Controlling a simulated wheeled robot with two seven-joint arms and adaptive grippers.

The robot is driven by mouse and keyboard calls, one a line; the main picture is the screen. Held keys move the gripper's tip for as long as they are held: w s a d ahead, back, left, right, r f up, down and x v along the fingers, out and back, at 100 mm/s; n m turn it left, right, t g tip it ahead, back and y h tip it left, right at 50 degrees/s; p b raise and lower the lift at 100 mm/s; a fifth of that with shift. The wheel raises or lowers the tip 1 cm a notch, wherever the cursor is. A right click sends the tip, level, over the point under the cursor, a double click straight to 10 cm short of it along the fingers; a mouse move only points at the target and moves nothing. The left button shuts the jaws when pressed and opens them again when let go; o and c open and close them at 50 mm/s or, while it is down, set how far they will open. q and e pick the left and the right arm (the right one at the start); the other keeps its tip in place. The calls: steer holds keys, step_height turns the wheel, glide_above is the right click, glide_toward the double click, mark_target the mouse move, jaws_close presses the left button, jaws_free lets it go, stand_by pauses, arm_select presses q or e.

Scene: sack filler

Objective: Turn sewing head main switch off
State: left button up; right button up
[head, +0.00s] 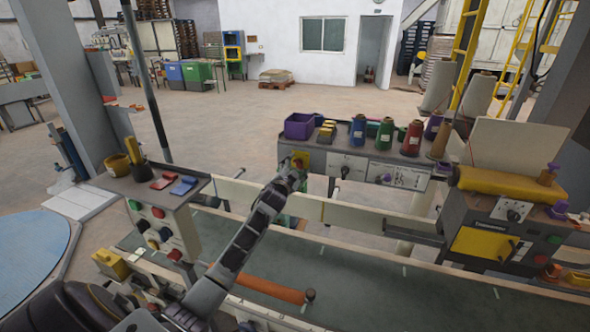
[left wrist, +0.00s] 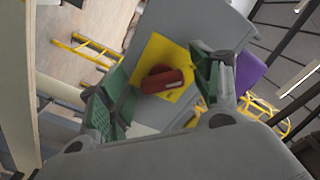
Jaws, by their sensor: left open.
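The main switch is a red rotary knob (left wrist: 162,80) on a square yellow plate (left wrist: 160,52), fixed to the grey end of a cabinet. In the head view the yellow plate (head: 300,158) shows at the left end of the long console, partly hidden by my gripper. My left gripper (head: 291,173) is right in front of it. In the left wrist view its green-padded fingers (left wrist: 165,88) are apart, one on each side of the knob. I cannot tell whether a finger touches the knob. My right gripper is not in view.
The console (head: 345,165) carries a purple bin (head: 300,126) and several thread cones. A control box (head: 160,205) with coloured buttons stands at left, and a sewing head (head: 505,215) at right.

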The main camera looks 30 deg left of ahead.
arm_select(q)
steer(key=shift+s, duration=0.15)
steer(key=v, duration=1.1)
steer(key=shift+s, duration=0.35)
stand_by(0.7)
steer(key=shift+f, duration=0.1)
